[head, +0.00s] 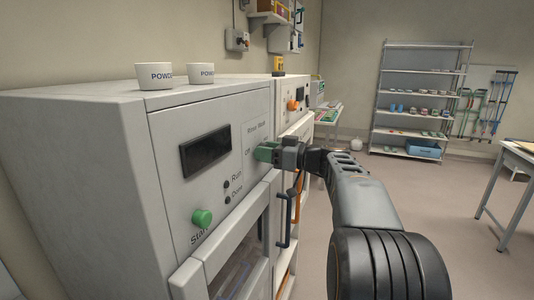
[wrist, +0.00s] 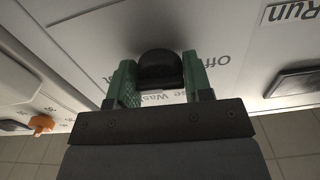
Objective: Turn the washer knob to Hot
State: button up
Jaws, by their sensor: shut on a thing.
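The white washer (head: 85,150) stands at the left in the head view. In the wrist view, its black knob (wrist: 160,70) sits between the two green fingers of my gripper (wrist: 161,82), which is shut on it. In the head view, my gripper (head: 268,153) reaches the panel from the right and hides the knob. Printing around the knob reads "Off" and, partly covered, "Rinse Wash". I cannot make out a Hot mark or which mark the knob points to.
The panel also has a dark display (head: 206,152) and a green start button (head: 202,218). Two white cups (head: 153,76) stand on top. A second machine with an orange knob (head: 292,105) is beyond.

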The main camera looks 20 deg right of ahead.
jog(key=m+b, duration=0.2)
jog(key=m, duration=0.2)
jog(key=shift+f, duration=0.1)
jog(key=m+b, duration=0.1)
jog(key=m, duration=0.3)
jog(key=shift+m, duration=0.3)
jog(key=m, duration=0.4)
jog(key=shift+r, duration=0.2)
jog(key=m+p, duration=0.2)
jog(key=m, duration=0.3)
jog(key=m+p, duration=0.3)
jog(key=m, duration=0.1)
jog(key=shift+r+m, duration=0.1)
jog(key=shift+m, duration=0.2)
jog(key=m+p, duration=0.3)
jog(key=m, duration=0.1)
jog(key=shift+m, duration=0.3)
jog(key=m+p, duration=0.5)
jog(key=shift+p, duration=0.4)
jog(key=m+p, duration=0.3)
jog(key=shift+f+m, duration=0.2)
jog(key=shift+m, duration=0.2)
